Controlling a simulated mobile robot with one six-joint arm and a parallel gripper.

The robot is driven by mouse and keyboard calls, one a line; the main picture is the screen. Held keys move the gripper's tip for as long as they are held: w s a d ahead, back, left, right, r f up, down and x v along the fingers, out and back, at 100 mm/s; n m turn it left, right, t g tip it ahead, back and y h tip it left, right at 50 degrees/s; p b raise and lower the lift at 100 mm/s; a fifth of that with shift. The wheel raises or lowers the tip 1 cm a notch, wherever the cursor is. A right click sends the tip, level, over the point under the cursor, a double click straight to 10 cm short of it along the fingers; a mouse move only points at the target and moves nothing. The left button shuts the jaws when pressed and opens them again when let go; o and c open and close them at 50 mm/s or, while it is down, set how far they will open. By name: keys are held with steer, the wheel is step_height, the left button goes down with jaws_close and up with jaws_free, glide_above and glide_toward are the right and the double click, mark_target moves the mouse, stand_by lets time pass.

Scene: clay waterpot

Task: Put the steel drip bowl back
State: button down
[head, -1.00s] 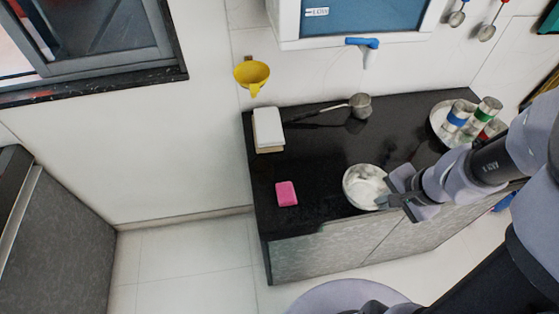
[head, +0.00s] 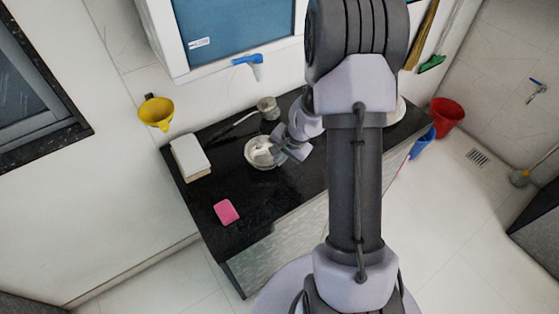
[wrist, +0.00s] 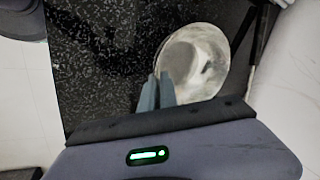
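The steel drip bowl (head: 260,153) is over the black countertop, towards the back, close to the cup of a long-handled ladle. I cannot tell whether its base touches the counter. My gripper (head: 278,152) is at the bowl's right side. In the wrist view the bowl (wrist: 205,55) shows its pale inside, and my two grey fingers (wrist: 158,92) are close together at its near-left rim, apparently pinching it. A blue tap (head: 247,61) sits on the white-framed unit above the counter.
The ladle (head: 268,106) lies behind the bowl. A white block (head: 190,156) is at the counter's left and a pink sponge (head: 226,212) at the front left. A yellow funnel (head: 157,112) hangs on the wall. The counter between sponge and bowl is clear.

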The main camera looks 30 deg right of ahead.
steer(key=shift+f, duration=0.75)
steer(key=shift+f, duration=0.1)
steer(key=c, duration=1.6)
jaws_free()
steer(key=shift+r, duration=0.2)
